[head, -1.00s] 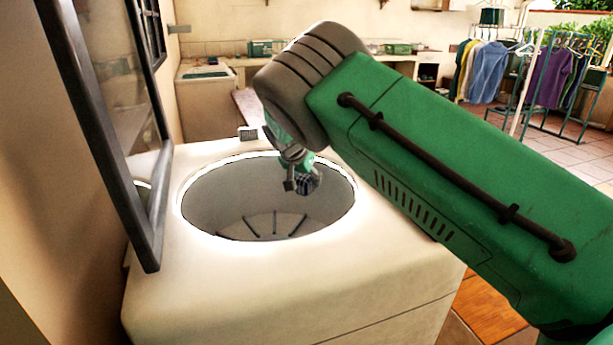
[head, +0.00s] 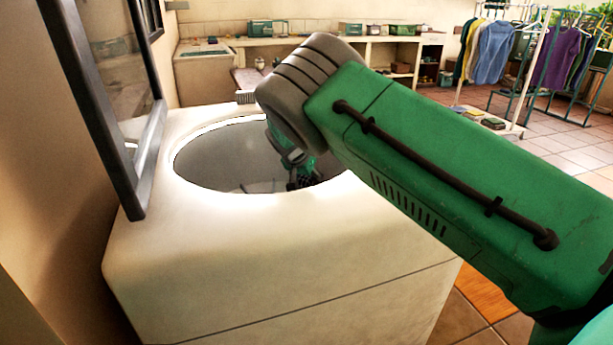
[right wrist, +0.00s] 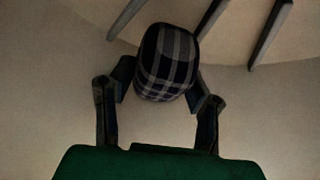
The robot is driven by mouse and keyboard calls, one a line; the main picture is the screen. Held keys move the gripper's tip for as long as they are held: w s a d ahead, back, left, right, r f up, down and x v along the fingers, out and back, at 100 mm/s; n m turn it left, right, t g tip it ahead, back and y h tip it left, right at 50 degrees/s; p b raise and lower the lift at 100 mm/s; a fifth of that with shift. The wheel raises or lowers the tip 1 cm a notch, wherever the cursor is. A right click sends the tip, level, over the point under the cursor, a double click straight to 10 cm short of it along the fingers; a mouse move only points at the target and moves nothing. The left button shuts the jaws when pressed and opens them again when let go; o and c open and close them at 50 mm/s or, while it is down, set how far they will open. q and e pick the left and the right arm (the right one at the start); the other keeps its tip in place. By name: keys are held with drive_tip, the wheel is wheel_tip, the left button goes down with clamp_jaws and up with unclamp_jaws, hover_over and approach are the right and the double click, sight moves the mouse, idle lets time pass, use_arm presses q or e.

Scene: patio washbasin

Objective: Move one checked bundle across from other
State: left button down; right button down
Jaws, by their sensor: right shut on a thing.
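A checked bundle (right wrist: 166,62), dark blue, grey and black, sits between the two fingers of my right gripper (right wrist: 160,85) in the right wrist view. The fingers are shut on it from both sides. In the head view the right gripper (head: 298,178) is small and dark, down inside the drum opening of a white top-loading washer (head: 270,260). The bundle cannot be made out clearly there. The drum wall (right wrist: 60,100) and its ribs (right wrist: 270,30) show around the bundle. My left gripper is not in view.
The washer's raised dark-framed lid (head: 140,160) stands at the left. Shelves and a counter (head: 350,42) run along the back wall. Clothes racks (head: 560,60) stand at the back right, and a low table (head: 490,120) with folded items stands on the tiled floor.

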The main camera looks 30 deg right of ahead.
drive_tip(key=shift+d+f, duration=0.35)
drive_tip(key=shift+f, duration=0.2)
drive_tip(key=shift+a, duration=0.1)
drive_tip(key=c, duration=0.8)
unclamp_jaws()
drive_tip(key=shift+a+r, duration=0.1)
drive_tip(key=shift+a, duration=0.15)
drive_tip(key=shift+o, duration=0.2)
drive_tip(key=v, duration=1.2)
